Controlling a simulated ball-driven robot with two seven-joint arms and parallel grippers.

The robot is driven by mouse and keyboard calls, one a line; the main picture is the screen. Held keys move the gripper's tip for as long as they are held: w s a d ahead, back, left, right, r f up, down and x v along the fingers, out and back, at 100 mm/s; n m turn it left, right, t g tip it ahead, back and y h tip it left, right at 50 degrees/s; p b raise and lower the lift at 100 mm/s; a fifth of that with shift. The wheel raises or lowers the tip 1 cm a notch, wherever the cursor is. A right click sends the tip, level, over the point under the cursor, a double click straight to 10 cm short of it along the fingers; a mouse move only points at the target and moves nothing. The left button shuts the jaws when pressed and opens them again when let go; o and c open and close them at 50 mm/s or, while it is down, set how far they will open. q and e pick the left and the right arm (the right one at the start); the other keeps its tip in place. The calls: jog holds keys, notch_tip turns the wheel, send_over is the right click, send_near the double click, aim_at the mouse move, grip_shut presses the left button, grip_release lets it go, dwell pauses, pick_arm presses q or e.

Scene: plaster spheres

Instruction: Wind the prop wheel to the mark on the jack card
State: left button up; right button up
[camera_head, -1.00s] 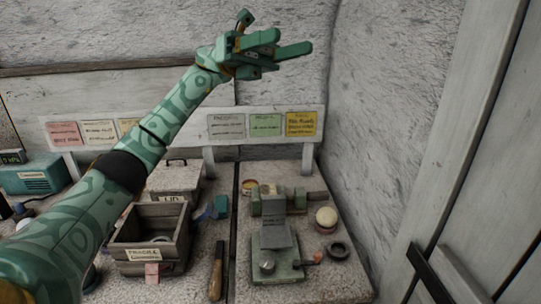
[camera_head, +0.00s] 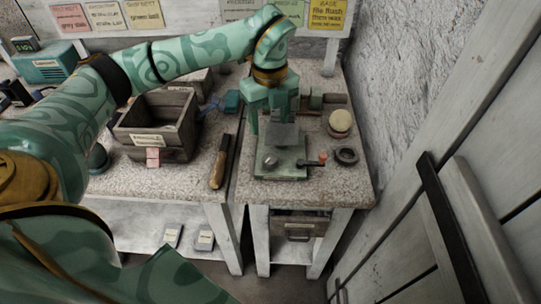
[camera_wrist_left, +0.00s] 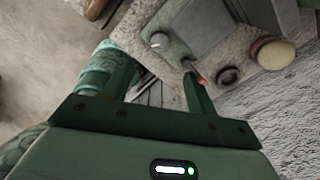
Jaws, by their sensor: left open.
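A green jack-like device (camera_head: 296,172) stands on the right-hand bench, with a round pale knob (camera_head: 270,160) on its base. A crank with a red grip (camera_head: 323,157) sticks out at its right side. The knob (camera_wrist_left: 158,40) and red grip (camera_wrist_left: 201,79) also show in the left wrist view. A grey plate (camera_head: 283,138) stands on the device; I cannot read any mark on it. My left gripper (camera_head: 273,118) points down, open and empty, over the back of the device. In the left wrist view its fingers (camera_wrist_left: 160,78) are spread apart. My right gripper is not in view.
A black ring (camera_head: 346,156) and a cream round pad (camera_head: 340,121) lie right of the device. A wooden-handled tool (camera_head: 220,162) and a wooden crate (camera_head: 188,135) are to the left. A wall and a door-like panel close off the right.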

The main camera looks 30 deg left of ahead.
aim_at(270, 158)
pick_arm(q)
notch_tip(270, 158, down, 12)
jog(key=b, duration=0.3)
jog(key=shift+f, duration=0.45)
jog(key=c, duration=1)
